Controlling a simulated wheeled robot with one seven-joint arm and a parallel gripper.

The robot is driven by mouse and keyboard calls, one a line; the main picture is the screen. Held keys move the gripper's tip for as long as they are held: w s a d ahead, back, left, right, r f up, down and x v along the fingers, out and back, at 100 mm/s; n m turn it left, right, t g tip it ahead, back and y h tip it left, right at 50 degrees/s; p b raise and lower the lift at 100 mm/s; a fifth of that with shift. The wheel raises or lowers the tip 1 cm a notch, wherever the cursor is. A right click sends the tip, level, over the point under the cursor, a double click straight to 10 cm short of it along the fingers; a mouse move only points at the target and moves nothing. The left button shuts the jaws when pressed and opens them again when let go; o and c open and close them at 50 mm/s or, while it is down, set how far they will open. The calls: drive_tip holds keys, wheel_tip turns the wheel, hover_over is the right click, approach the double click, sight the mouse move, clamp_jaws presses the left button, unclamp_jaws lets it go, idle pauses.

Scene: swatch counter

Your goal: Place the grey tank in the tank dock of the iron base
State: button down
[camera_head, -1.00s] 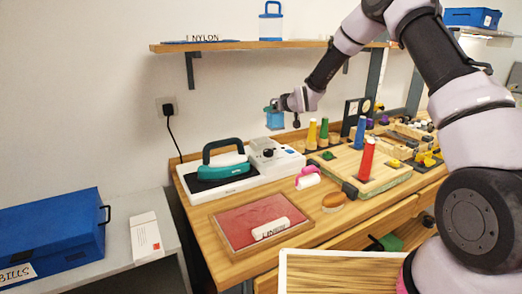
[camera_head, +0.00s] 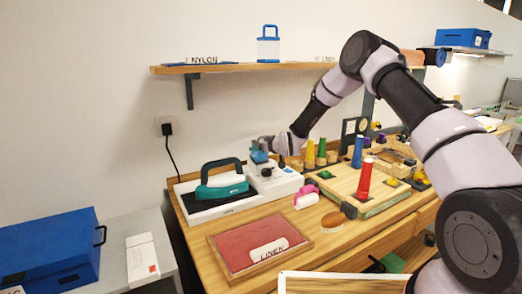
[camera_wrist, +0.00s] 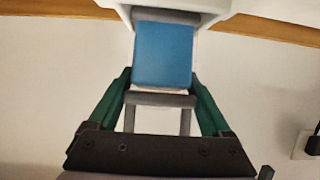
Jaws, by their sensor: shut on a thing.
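The tank (camera_head: 259,156) is a small box that looks blue, with a grey handle-like frame below it in the wrist view (camera_wrist: 164,55). My gripper (camera_head: 264,144) is shut on it; its green fingers flank the grey frame in the wrist view (camera_wrist: 160,100). The white iron base (camera_head: 284,184) stands on the counter, with a teal iron (camera_head: 222,190) on its black pad at the left. The tank is at the back of the base's right part. In the wrist view the white base (camera_wrist: 215,6) borders the tank's far end. I cannot tell whether the tank is seated; the dock is hidden.
A blue-and-white tank (camera_head: 268,47) stands on the wall shelf (camera_head: 240,68) above. A red-topped tray (camera_head: 235,262) with a white LINEN roll, a pink-handled roller (camera_head: 306,198), a brush and several coloured spools on a wooden board lie nearby. A cord runs from the wall socket.

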drive_tip(key=shift+c, duration=1)
unclamp_jaws()
drive_tip(key=shift+s+f, duration=0.2)
drive_tip(key=shift+f, duration=0.4)
drive_tip(key=shift+o, duration=1)
drive_tip(key=shift+w+f, duration=0.1)
drive_tip(key=shift+r, duration=0.35)
drive_tip(key=shift+s+d+r, duration=0.15)
drive_tip(key=shift+s+d, duration=0.1)
drive_tip(key=shift+s, duration=0.1)
drive_tip(key=s+d+r+m+g+h, duration=0.1)
drive_tip(key=s+d+r+m+h, duration=0.2)
drive_tip(key=s+d+r, duration=0.9)
drive_tip(key=s+d+r+m+g+h, duration=0.1)
drive_tip(key=s+d+r+m+h, duration=0.15)
drive_tip(key=s+d+r, duration=0.95)
drive_tip(key=s+d+r+m, duration=0.1)
drive_tip(key=s+d+r, duration=0.1)
drive_tip(key=s, duration=0.6)
drive_tip(key=s+d+r+m+g, duration=0.1)
drive_tip(key=s+d+r+m, duration=0.1)
drive_tip(key=s, duration=0.6)
drive_tip(key=s+d+r+m+g, duration=0.1)
drive_tip(key=s+d+r, duration=0.3)
drive_tip(key=s, duration=0.4)
drive_tip(key=shift+s+d+m, duration=0.2)
drive_tip(key=shift+d+m, duration=0.25)
drive_tip(key=shift+m, duration=0.3)
